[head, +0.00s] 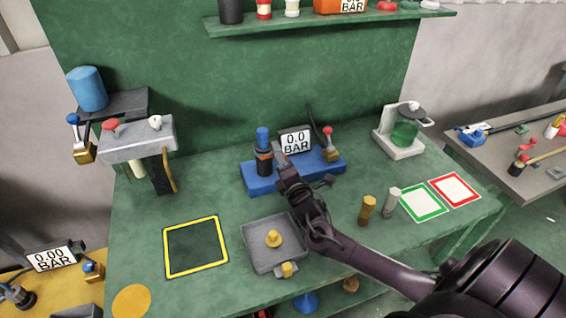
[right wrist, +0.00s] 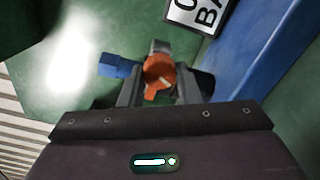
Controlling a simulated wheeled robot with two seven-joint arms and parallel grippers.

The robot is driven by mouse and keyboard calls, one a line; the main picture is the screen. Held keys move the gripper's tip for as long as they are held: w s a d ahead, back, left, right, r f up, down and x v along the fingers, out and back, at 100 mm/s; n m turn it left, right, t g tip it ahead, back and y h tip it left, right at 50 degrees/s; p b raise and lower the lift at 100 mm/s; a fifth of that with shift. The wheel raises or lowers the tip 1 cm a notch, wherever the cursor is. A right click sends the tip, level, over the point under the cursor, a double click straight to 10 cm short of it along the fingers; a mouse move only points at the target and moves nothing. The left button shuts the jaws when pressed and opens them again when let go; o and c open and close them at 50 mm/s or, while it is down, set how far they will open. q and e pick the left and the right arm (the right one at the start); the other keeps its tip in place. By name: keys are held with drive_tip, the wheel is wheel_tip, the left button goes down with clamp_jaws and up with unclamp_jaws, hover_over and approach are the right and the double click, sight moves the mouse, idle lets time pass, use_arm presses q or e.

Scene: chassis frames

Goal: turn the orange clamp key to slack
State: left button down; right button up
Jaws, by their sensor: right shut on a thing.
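The orange clamp key (right wrist: 158,74) is between the two grey fingers of my right gripper (right wrist: 160,92) in the right wrist view. A small orange tab on it points down in that picture. My right gripper is shut on the key; in the head view the gripper (head: 284,168) reaches the front of a blue base (head: 325,170), and it hides most of the key there. A black cylinder with a blue top (head: 263,150) stands upright on this base, left of the gripper. My left gripper is not in view.
A display reading 0.0 BAR (head: 296,141) and a red-knobbed brass valve (head: 329,147) stand just right of the gripper. A grey tray (head: 255,258) with a yellow part lies in front. Brass (head: 367,210) and grey (head: 391,202) posts stand to the right. The yellow-framed square (head: 195,247) is clear.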

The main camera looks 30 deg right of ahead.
idle(0.3)
drive_tip(key=o, duration=1)
drive_tip(key=b+v, duration=0.1)
drive_tip(key=v, duration=0.6)
drive_tip(key=shift+s+a+b, duration=0.1)
drive_tip(key=shift+s+b, duration=0.2)
drive_tip(key=shift+s, duration=0.1)
drive_tip(key=shift+f, duration=0.1)
